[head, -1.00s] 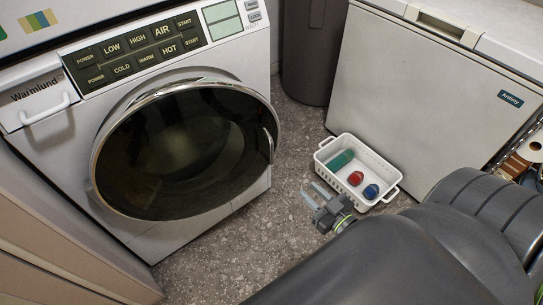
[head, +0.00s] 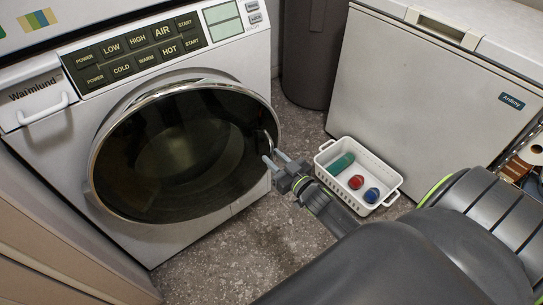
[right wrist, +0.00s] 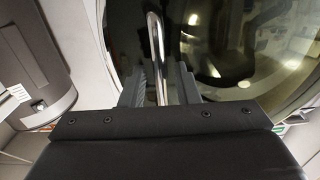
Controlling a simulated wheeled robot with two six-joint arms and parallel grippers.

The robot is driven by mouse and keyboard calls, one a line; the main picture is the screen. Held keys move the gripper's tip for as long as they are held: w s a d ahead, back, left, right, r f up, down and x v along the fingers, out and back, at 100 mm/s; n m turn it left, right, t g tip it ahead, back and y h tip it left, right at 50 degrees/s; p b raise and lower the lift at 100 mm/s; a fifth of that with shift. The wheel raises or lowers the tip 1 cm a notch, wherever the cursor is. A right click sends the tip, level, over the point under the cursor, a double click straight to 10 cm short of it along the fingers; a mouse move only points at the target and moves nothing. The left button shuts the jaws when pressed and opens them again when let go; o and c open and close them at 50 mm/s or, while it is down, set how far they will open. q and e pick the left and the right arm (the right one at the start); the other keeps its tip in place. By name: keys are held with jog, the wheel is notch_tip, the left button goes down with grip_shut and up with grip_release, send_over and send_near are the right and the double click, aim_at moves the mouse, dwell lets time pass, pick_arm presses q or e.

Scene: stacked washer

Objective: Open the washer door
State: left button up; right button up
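The washer door (head: 165,160) is a round dark glass door with a chrome rim, and it looks shut. Its curved chrome handle (head: 270,141) is on the right side of the rim. My right gripper (head: 275,158) is open at the handle's lower end. In the right wrist view, the handle (right wrist: 156,50) runs down between the two spread fingers of the gripper (right wrist: 160,85). I cannot tell whether a finger touches it. My left gripper is not in view.
A white basket (head: 326,159) with a green bottle, a red item and a blue item stands on the floor right of the gripper. A dark bin (head: 313,50) and a white chest freezer (head: 425,95) stand behind. Grey floor (head: 235,250) is clear before the washer.

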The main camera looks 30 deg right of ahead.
jog(key=shift+w+a, duration=0.1)
jog(key=shift+w, duration=0.75)
grip_shut()
